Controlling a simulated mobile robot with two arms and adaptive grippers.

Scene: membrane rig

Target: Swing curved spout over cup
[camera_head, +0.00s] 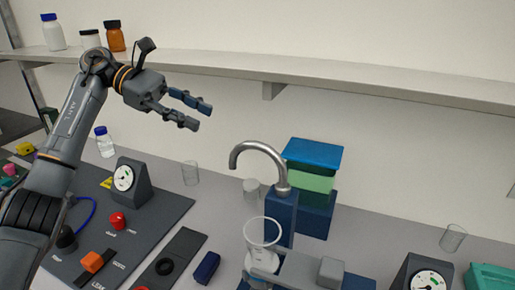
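The curved spout (262,149) is a grey metal gooseneck rising from a dark blue block. Its open end hangs toward the left, above and a little left of a clear cup (262,234). The cup stands in front of the blue block, at the lower middle. My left gripper (204,115) is up high at the left, with its two fingers apart and nothing between them. It is apart from the spout, to its upper left. My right gripper is not in view.
A dark panel (168,203) with a gauge (124,178), red and orange knobs lies left. Clear glasses (190,173) stand behind it. A blue and green stack (312,155) stands behind the spout. A shelf (330,81) with bottles runs along the wall. Another gauge (428,281) is at lower right.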

